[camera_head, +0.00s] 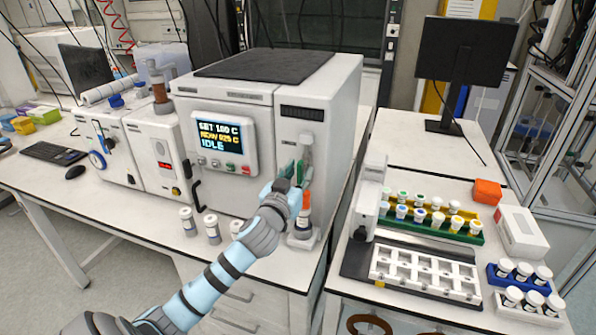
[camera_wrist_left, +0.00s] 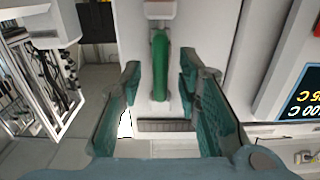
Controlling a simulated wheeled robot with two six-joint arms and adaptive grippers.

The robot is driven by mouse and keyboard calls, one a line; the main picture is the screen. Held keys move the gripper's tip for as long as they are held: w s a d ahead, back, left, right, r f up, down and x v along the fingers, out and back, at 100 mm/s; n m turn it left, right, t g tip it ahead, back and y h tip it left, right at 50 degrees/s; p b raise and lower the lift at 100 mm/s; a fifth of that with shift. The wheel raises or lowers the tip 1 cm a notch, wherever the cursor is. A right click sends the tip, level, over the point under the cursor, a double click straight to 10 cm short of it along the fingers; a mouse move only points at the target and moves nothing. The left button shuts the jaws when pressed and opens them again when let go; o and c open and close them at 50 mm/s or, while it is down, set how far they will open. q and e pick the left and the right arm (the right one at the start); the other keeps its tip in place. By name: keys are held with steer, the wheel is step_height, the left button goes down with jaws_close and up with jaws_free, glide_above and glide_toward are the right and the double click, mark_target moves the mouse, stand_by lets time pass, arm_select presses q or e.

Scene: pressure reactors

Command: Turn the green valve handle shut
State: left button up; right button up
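The green valve handle (camera_head: 306,150) is on the right part of the front of the white reactor unit (camera_head: 335,115). In the left wrist view the handle (camera_wrist_left: 160,65) is a narrow green bar, upright in the picture. My left gripper (camera_head: 297,174) is in front of it, partly covering it in the head view. In the left wrist view the teal fingers (camera_wrist_left: 160,84) are spread on either side of the handle's line, with gaps on both sides. I cannot tell how deep the handle is between them. My right gripper is in neither view.
An orange-topped item (camera_head: 304,212) stands just below my left gripper. Several white capped jars (camera_head: 212,228) stand at the bench's front edge. The display (camera_head: 224,147) reads IDLE. A vial rack (camera_head: 432,222) and a white tray (camera_head: 424,272) are on the right table.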

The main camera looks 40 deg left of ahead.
arm_select(q)
steer(key=shift+w, duration=0.1)
jaws_close()
